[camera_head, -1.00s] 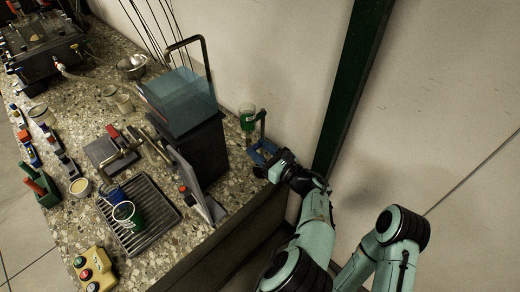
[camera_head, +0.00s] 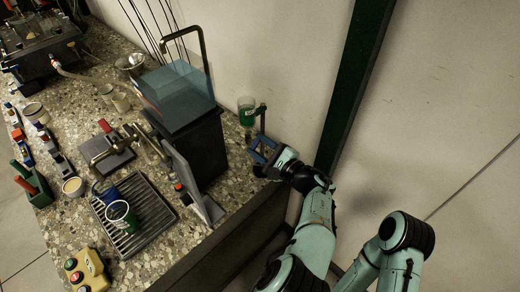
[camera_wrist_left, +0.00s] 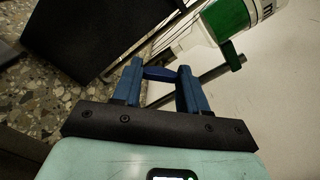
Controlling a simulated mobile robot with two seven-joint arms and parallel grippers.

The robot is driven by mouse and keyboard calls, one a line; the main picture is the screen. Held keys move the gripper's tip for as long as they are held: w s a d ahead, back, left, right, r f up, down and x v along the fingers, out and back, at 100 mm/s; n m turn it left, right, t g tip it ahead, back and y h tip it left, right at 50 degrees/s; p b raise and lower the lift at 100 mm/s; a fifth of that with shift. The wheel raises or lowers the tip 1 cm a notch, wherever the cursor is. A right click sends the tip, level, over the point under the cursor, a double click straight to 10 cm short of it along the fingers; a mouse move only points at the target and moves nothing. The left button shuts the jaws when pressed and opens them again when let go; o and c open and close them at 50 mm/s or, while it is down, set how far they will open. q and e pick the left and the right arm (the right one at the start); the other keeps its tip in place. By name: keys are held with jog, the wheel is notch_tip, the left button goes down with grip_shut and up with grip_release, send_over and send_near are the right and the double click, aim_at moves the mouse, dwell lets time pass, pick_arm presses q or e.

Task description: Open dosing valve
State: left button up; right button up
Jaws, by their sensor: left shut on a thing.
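In the left wrist view a white container with a green band (camera_wrist_left: 228,18) shows at top right, above a grey rod (camera_wrist_left: 214,74). My left gripper (camera_head: 263,150) is just below the bottle in the head view. In the wrist view its blue fingers (camera_wrist_left: 160,85) stand either side of a small blue bar (camera_wrist_left: 158,73), which looks like the valve handle, and are shut on it. The valve body is mostly hidden. My right gripper is not in view.
A dark tank stand with a clear blue box (camera_head: 180,98) stands left of my gripper. A grey panel (camera_head: 192,185) leans at its front. A drip tray (camera_head: 150,235) with two cups lies further left. The wall and a dark green pillar (camera_head: 350,85) are close on the right.

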pick_arm(q)
jog(key=shift+n+b, duration=3.05)
jog(key=shift+n, duration=1.85)
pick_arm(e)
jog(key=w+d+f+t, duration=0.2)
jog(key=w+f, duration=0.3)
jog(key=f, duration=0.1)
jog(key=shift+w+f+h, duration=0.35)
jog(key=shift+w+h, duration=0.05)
pick_arm(q)
jog(key=o, duration=1.1)
jog(key=shift+c, duration=0.2)
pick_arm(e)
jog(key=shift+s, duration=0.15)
